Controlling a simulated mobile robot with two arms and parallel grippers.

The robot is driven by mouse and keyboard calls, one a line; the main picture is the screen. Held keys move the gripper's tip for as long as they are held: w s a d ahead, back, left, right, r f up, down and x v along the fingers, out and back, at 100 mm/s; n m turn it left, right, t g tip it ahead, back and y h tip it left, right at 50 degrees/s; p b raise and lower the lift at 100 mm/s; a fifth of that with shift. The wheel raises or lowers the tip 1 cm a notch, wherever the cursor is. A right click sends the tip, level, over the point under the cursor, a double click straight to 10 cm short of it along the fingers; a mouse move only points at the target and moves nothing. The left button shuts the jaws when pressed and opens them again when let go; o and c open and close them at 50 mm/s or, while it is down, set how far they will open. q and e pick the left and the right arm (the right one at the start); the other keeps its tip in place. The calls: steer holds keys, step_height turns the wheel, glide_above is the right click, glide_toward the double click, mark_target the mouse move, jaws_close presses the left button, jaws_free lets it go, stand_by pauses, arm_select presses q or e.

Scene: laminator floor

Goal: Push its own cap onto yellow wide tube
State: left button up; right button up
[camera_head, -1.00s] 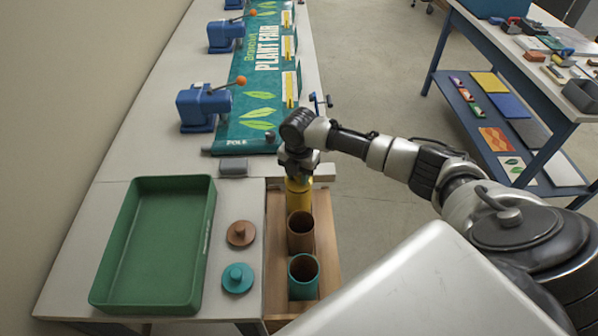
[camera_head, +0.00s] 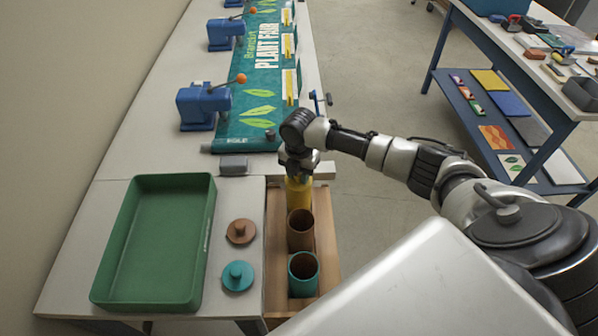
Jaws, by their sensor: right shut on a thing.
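The yellow wide tube (camera_head: 299,194) stands upright at the far end of the wooden rack (camera_head: 277,230). My right gripper (camera_head: 298,168) is directly above it, pointing down and shut on the yellow cap. The fingers hide most of the cap, and it appears to be at the tube's top. I cannot tell how deep the cap sits. My left gripper is not in view.
An open brown tube (camera_head: 300,231) and an open teal tube (camera_head: 303,274) stand nearer in the rack. A brown cap (camera_head: 240,232) and a teal cap (camera_head: 238,276) lie left of them. The green tray (camera_head: 205,240) is empty. A grey block (camera_head: 234,165) lies beyond.

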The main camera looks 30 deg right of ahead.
stand_by(0.6)
steer(key=o, duration=1.5)
steer(key=shift+r+p, duration=3)
steer(key=shift+p, duration=0.3)
jaws_close()
